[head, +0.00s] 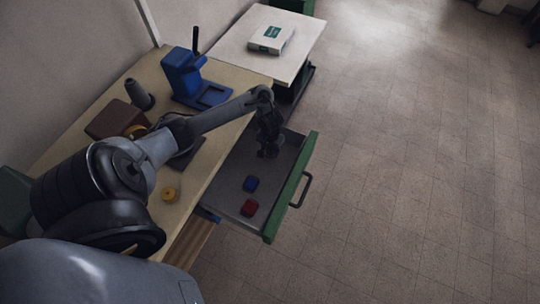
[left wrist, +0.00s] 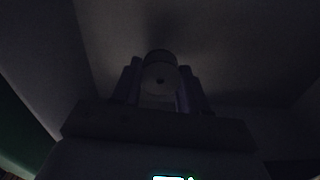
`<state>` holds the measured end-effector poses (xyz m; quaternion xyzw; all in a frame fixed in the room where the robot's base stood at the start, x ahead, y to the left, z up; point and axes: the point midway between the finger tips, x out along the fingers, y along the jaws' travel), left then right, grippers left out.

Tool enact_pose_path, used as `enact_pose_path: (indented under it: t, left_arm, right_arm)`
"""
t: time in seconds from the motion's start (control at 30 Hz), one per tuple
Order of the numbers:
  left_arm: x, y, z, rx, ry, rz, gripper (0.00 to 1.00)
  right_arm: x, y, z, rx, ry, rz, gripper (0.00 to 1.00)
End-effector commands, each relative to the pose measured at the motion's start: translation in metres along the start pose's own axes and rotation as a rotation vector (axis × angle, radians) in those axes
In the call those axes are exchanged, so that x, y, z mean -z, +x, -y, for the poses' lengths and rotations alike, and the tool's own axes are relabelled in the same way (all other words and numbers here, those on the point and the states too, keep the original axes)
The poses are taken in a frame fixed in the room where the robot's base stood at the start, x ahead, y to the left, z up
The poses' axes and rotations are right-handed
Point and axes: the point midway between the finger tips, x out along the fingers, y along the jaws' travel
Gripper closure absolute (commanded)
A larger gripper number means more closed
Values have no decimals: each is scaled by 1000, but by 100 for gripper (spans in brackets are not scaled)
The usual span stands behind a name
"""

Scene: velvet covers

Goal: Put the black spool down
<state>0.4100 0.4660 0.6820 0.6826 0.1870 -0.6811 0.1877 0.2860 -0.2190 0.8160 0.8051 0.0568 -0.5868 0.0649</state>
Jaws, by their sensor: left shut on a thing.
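My left gripper (head: 268,152) reaches down over the far part of the open drawer (head: 228,190). In the dark left wrist view, the gripper (left wrist: 160,88) is shut on a round piece with a small hole in its face, the black spool (left wrist: 160,66), held between the two fingers. In the head view the spool is hard to tell from the dark fingers. I cannot tell whether it touches the drawer floor. My right gripper is not in view.
A blue piece (head: 250,184) and a red piece (head: 249,207) lie in the drawer nearer its front-left end. The green drawer front (head: 290,190) has a handle. A yellow spool (head: 170,194) and a blue stand (head: 187,77) are on the wooden table (head: 192,205). A white-topped table (head: 290,55) stands behind.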

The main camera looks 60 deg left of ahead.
Motion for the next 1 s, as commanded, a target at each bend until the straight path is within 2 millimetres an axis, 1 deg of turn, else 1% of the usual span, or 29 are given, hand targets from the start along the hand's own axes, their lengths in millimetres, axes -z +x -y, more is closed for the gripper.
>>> enact_pose_path:
  t: [0.03, 0.2, 0.67, 0.7, 0.83, 0.87, 1.0]
  left_arm:
    - [-1, 10, 0, 0, 0, 2, 89]
    - [-1, 30, 0, 1, -1, 2, 89]
    - [0, 34, 0, 0, -1, 1, 89]
    - [0, 34, 0, 0, -1, 1, 54]
    - [0, 34, 0, 0, 0, 1, 34]
    - [0, 34, 0, 0, 0, 1, 31]
    - [0, 34, 0, 0, 0, 1, 31]
  right_arm:
    - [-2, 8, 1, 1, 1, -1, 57]
    - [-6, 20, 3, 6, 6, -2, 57]
    - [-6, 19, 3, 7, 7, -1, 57]
    - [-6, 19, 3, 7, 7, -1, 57]
    - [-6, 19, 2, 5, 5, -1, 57]
    - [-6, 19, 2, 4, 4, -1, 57]
    - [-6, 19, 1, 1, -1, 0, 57]
